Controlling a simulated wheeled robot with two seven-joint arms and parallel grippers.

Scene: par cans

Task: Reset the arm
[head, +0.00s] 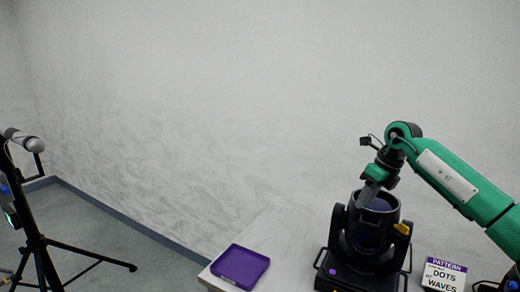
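My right arm comes in from the right, and my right gripper (369,194) points down at the rim of a black stage light (370,238). The gripper tips overlap the open top of the light's head. I cannot tell whether they touch it, go inside it or hold anything, and the finger gap does not show clearly. My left gripper is not in view.
The light stands on a pale table (285,235). A purple tray (240,266), which looks empty, lies near the table's left corner. A sign reading "PATTERN DOTS WAVES" (444,275) stands right of the light. A black tripod (40,245) stands on the floor at far left.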

